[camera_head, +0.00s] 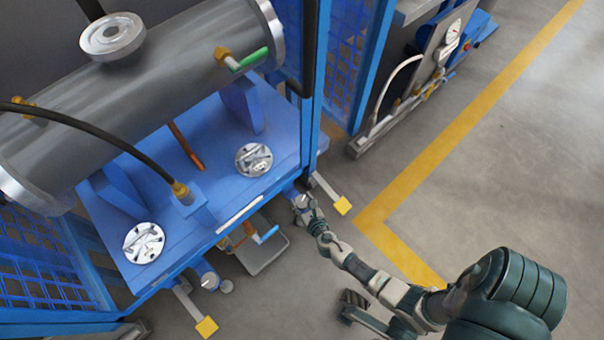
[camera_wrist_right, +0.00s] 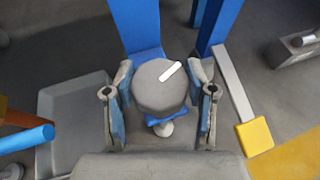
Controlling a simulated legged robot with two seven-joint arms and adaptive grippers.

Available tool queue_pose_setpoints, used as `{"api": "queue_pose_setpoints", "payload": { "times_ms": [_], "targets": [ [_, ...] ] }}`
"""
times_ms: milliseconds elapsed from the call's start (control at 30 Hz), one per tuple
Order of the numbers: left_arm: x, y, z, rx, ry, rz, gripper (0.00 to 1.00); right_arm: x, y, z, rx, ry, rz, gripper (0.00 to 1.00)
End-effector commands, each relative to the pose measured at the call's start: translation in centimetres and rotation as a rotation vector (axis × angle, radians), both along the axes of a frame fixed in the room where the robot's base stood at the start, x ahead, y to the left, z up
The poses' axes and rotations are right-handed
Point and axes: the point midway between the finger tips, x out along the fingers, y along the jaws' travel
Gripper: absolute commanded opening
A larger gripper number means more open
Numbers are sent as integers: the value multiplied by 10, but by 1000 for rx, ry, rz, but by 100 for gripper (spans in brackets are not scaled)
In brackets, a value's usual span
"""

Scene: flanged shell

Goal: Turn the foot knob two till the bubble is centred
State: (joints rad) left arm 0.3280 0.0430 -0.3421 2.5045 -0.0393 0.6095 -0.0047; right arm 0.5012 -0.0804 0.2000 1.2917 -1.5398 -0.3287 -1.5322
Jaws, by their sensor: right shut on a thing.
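My right gripper (camera_head: 309,212) is at the foot of the blue stand's right front corner. In the right wrist view its fingers (camera_wrist_right: 160,105) stand on either side of a round grey foot knob (camera_wrist_right: 152,90) and are shut on it. A white line on the knob's top points to the upper right. Another foot knob (camera_head: 210,281) shows at the left front corner. I cannot tell any number on the knobs. A pale strip (camera_head: 239,213) lies along the stand's front edge; I cannot make out a bubble. My left gripper is not in view.
A grey cylinder (camera_head: 150,75) rests on the blue stand (camera_head: 205,125), with two round silver discs (camera_head: 253,160) (camera_head: 143,243). Yellow-ended bars (camera_head: 342,205) (camera_head: 206,326) stick out near the feet. A grey tray (camera_head: 262,252) lies under the front edge.

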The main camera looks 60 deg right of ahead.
Motion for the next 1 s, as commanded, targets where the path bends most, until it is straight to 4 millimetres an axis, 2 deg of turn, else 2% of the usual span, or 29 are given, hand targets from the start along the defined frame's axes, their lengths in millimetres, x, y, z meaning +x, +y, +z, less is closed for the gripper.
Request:
{"api": "queue_pose_setpoints", "payload": {
  "times_ms": [700, 1000],
  "targets": [
    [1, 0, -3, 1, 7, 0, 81, 2, 2, 0, -1, 3, -667, 21],
    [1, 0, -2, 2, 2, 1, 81, 2, 2, 0, -1, 3, -856, 21]
  ]
}}
